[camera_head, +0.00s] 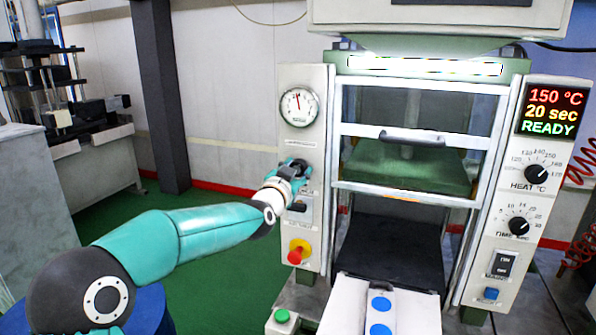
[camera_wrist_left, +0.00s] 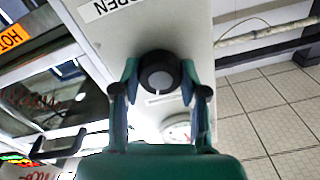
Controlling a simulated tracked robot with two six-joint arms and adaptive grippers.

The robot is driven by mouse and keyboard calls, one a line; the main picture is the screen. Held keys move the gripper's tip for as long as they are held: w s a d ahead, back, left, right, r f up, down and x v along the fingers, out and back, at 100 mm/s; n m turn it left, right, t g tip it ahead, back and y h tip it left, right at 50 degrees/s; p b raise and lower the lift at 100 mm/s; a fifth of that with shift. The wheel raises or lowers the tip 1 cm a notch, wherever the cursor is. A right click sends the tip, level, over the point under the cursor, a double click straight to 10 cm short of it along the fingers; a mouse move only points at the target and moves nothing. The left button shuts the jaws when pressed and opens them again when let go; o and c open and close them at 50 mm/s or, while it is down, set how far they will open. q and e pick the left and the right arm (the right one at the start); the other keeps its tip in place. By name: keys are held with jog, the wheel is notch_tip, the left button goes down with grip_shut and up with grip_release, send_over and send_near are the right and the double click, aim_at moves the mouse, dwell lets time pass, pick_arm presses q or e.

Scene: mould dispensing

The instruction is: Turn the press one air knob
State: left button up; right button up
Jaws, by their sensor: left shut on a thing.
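The air knob (camera_wrist_left: 160,72) is round and black with a short white mark, on the pale left panel (camera_head: 308,130) of the press. My left gripper (camera_head: 290,172) is at that panel, below the round pressure gauge (camera_head: 299,107). In the left wrist view its two teal fingers (camera_wrist_left: 159,80) stand on either side of the knob and are shut on it. The gripper hides the knob in the head view. My right gripper is in neither view.
Below the gripper are a dark switch (camera_head: 298,206) and a red emergency button (camera_head: 297,252). The press door (camera_head: 412,137) is beside the panel. A display (camera_head: 553,112) reads 150 °C, 20 sec, READY. Green floor (camera_head: 232,285) is clear at left.

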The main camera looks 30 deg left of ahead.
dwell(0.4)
pick_arm(q)
jog(key=o, duration=1.1)
jog(key=shift+o, duration=0.2)
jog(key=shift+s, duration=0.1)
jog(key=v, duration=1.1)
jog(key=shift+s, duration=0.4)
jog(key=shift+d, duration=0.1)
